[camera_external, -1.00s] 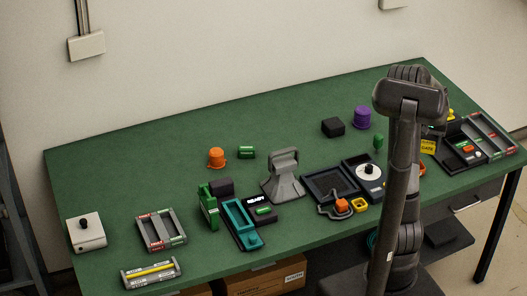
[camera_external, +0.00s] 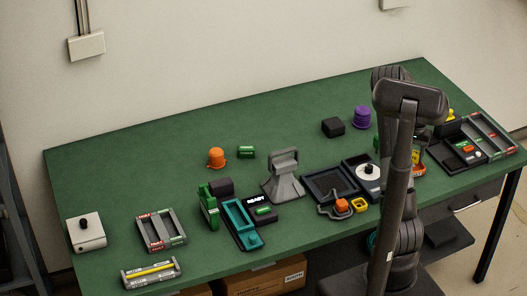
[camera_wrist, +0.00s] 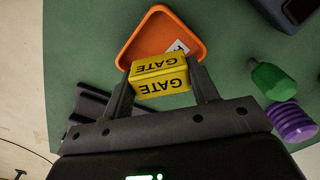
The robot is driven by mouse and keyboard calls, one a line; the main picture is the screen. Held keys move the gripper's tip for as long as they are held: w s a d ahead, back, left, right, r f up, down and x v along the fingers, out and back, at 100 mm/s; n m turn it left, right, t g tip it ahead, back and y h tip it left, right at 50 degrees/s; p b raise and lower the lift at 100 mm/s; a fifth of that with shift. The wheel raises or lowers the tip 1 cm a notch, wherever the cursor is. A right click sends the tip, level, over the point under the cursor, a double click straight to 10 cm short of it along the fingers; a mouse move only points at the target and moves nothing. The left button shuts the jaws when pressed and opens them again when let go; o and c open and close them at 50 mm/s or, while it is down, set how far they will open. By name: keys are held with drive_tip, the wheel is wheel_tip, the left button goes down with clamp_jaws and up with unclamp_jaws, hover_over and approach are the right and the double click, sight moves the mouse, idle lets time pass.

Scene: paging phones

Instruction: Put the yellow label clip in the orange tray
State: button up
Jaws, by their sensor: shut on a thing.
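The yellow label clip (camera_wrist: 160,77), marked GATE, is held between the two fingers of my gripper (camera_wrist: 162,84) in the wrist view. The orange tray (camera_wrist: 128,50) lies just beyond it, with a small white label inside. The clip overlaps the near part of the tray in this view; I cannot tell its height above it. In the external view, the yellow clip (camera_external: 416,157) shows partly beside my arm, which hides most of my gripper and the tray.
A green piece (camera_wrist: 272,80) and a purple ribbed piece (camera_wrist: 292,122) lie right of the gripper in the wrist view. A dark object (camera_wrist: 288,12) is at the upper right. In the external view, a purple knob (camera_external: 362,116) and black block (camera_external: 333,127) stand behind.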

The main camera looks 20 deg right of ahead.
drive_tip(key=shift+f, duration=1.95)
drive_tip(key=shift+f, duration=0.15)
drive_tip(key=o, duration=0.7)
drive_tip(key=shift+c, duration=0.2)
